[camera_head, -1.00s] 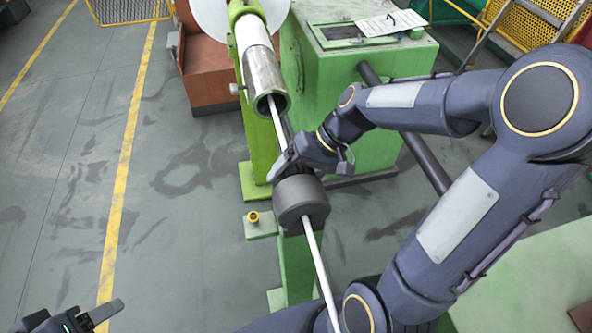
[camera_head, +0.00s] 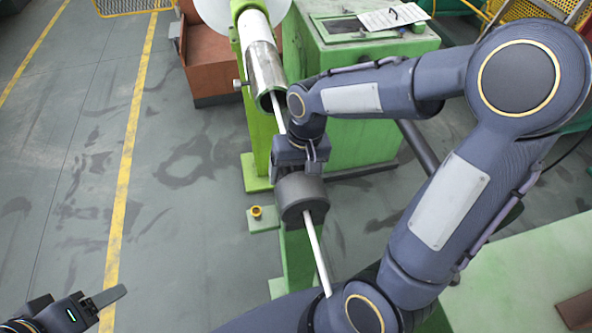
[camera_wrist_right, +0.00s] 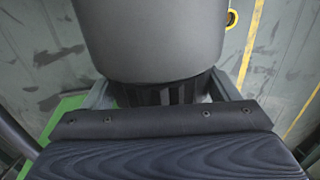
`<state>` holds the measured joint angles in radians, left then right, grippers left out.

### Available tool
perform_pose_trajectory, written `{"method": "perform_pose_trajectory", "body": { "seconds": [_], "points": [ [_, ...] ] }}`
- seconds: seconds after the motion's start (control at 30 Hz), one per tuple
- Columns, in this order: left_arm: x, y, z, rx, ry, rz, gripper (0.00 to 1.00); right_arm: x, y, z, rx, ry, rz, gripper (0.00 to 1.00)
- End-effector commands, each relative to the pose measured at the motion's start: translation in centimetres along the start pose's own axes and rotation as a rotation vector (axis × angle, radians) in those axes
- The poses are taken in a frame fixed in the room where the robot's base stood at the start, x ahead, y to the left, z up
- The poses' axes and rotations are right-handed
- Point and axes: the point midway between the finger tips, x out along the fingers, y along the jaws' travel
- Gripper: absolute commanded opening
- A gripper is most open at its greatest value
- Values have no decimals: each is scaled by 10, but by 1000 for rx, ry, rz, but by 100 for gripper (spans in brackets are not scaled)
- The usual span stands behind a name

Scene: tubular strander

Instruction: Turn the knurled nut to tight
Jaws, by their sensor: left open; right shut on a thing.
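The knurled nut (camera_wrist_right: 165,94) is a dark ribbed ring just under a smooth grey cylinder (camera_wrist_right: 152,40) in the right wrist view. The same cylinder (camera_head: 303,198) sits on a thin pale rod (camera_head: 317,250) in the head view, where my arm hides the nut. My right gripper (camera_wrist_right: 162,98) is shut on the nut, one finger at each side of it. In the head view this gripper (camera_head: 300,168) is directly above the cylinder, largely covered by its own wrist. My left gripper (camera_head: 106,299) is open and empty at the lower left, away from the nut.
A shiny metal tube (camera_head: 264,70) surrounds the rod farther back. A yellow ring-shaped part (camera_head: 256,212) is on a green foot beside the cylinder. The floor at left is clear.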

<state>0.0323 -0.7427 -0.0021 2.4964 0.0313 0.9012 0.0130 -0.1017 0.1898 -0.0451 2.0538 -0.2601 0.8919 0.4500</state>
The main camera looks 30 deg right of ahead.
Motion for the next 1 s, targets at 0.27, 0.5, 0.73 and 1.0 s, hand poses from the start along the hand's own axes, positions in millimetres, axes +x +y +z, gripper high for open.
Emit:
{"method": "perform_pose_trajectory", "body": {
  "seconds": [0.27, 0.5, 0.73, 1.0],
  "points": [
    [0, 0, 0, 0, 0, 0, 62, 0, 0, 0, 1, 0, 0, 59],
    [0, 0, 0, 0, 0, 0, 62, 0, 0, 0, 1, 0, -1, 100],
    [1, 0, 0, 0, 0, 0, 62, -4, 0, -1, 1, 3, -2, 100],
    [6, -3, 3, 0, 0, 0, 62, -46, 0, -1, 2, 6, -3, 100]
  ]
}}
